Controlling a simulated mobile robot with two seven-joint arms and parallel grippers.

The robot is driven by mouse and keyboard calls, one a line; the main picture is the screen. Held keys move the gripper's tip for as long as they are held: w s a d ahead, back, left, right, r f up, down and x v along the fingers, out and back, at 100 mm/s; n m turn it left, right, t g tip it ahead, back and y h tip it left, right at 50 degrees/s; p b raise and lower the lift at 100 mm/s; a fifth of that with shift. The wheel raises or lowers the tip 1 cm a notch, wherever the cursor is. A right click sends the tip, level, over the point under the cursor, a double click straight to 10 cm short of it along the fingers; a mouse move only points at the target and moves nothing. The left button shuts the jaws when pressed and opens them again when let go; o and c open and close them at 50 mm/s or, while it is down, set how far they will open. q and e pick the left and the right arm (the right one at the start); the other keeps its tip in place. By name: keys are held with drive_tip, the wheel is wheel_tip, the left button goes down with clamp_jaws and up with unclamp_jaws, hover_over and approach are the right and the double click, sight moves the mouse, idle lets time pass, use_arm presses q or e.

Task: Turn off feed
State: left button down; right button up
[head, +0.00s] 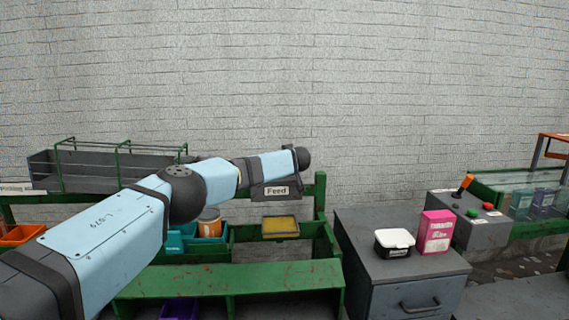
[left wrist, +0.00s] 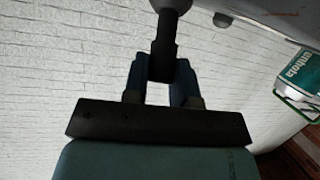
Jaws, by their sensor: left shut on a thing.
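The dark feed box (head: 262,191) with a white "Feed" label is mounted on the green frame. My left arm reaches across in front of it and hides its upper part. In the left wrist view my left gripper (left wrist: 161,78) has its two blue fingers closed around a dark handle (left wrist: 163,55), which appears to be the feed lever. The handle's far end meets a grey rounded part at the top of the view. In the head view the fingers and handle are hidden by my arm, so I cannot tell the lever's position.
A grey cabinet (head: 405,268) holds a white-lidded tub (head: 394,241) and a pink box (head: 436,231). A control box (head: 468,232) with an orange-handled lever stands farther right. Bins and a yellow tray (head: 280,227) sit below the feed box. A teal can (left wrist: 300,70) shows in the left wrist view.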

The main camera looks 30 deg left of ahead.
idle(0.3)
use_arm(q)
drive_tip(key=c, duration=0.9)
unclamp_jaws()
use_arm(e)
drive_tip(key=shift+d, duration=0.15)
use_arm(q)
drive_tip(key=shift+s+d+r, duration=0.3)
drive_tip(key=shift+s+d, duration=0.15)
drive_tip(key=p+v, duration=0.1)
drive_tip(key=v, duration=1.1)
drive_tip(key=shift+s+d+f+p, duration=0.15)
drive_tip(key=shift+s+p, duration=0.1)
drive_tip(key=shift+p, duration=0.15)
use_arm(e)
drive_tip(key=shift+d, duration=0.1)
drive_tip(key=shift+s, duration=0.1)
